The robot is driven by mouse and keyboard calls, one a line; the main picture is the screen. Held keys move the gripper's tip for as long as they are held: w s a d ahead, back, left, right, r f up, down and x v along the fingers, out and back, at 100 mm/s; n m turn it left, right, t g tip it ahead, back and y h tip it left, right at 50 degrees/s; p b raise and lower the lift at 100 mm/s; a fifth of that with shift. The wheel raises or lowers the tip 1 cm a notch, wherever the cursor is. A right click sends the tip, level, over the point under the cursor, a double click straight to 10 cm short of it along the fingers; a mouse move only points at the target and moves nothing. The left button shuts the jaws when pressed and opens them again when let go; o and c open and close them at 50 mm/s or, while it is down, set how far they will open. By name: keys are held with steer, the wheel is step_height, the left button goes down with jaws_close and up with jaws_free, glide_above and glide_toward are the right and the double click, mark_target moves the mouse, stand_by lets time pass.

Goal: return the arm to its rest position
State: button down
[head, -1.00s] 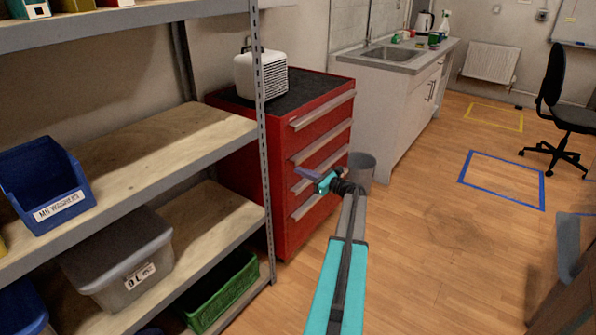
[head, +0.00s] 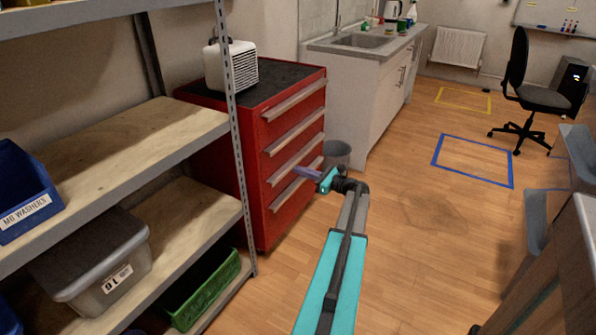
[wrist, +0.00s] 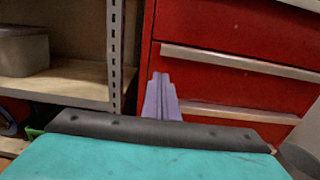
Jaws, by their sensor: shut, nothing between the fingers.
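My arm reaches forward from the bottom of the head view, its teal link rising to a dark wrist. My gripper (head: 306,173) is at its end, with purple fingers pointing left toward the red drawer cabinet (head: 258,195). In the wrist view the purple fingers (wrist: 161,98) are together, with nothing between them. The drawer fronts and light handles stand behind them. I cannot tell how small the gap to the cabinet is.
Metal shelving (head: 110,140) with a blue bin (head: 22,195), a grey box (head: 95,265) and a green crate (head: 200,292) stands at left. A grey waste bin (head: 337,154) is beyond the gripper. A chair (head: 528,95) stands at right. The wooden floor in the middle is clear.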

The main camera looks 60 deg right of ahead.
stand_by(0.3)
